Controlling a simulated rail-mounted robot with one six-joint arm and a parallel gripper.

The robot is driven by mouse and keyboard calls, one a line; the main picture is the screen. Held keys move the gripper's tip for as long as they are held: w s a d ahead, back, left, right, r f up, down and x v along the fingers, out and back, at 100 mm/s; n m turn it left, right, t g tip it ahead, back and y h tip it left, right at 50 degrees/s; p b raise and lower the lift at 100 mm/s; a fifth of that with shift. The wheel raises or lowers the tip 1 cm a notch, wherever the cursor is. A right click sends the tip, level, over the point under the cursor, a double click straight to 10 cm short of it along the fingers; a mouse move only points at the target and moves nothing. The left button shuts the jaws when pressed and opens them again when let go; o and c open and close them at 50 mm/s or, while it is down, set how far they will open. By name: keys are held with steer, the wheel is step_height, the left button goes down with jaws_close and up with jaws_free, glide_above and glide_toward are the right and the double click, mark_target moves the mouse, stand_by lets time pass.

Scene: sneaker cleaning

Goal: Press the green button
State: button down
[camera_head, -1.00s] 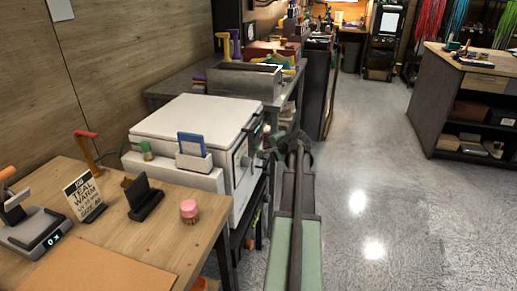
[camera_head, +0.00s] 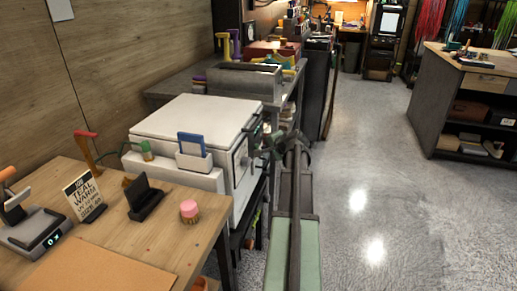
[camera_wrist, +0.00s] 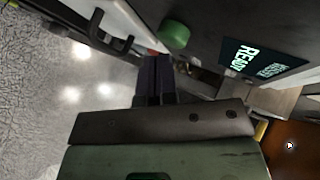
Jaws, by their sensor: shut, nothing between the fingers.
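The green button (camera_wrist: 173,36) is a round knob on the dark front panel of the white machine, in the upper middle of the wrist view. My gripper (camera_wrist: 155,60) is shut and empty, its dark fingers pointing toward the panel. Its tips appear just below and left of the green button, apart from it in the picture; the depth gap is hard to judge. A small red part (camera_wrist: 152,52) shows partly behind the fingertips. In the head view, the white machine (camera_head: 195,118) stands left of my arm, and the gripper is too small and dark there to make out clearly.
A lit screen reading READY (camera_wrist: 262,64) is right of the button. A black handle (camera_wrist: 106,36) sticks out at the left. A wooden table (camera_head: 110,235) with a pink-topped brush (camera_head: 189,210) stands in front of the machine. The floor (camera_head: 370,190) to the right is clear.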

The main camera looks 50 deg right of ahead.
steer(key=shift+w+a, duration=0.2)
steer(key=shift+w, duration=0.25)
stand_by(0.4)
stand_by(0.3)
steer(key=shift+s+d, duration=0.35)
steer(key=shift+s, duration=0.5)
steer(key=s, duration=0.1)
steer(key=s+d, duration=0.1)
steer(key=s, duration=0.1)
steer(key=s+d, duration=0.1)
steer(key=shift+s, duration=0.25)
stand_by(0.4)
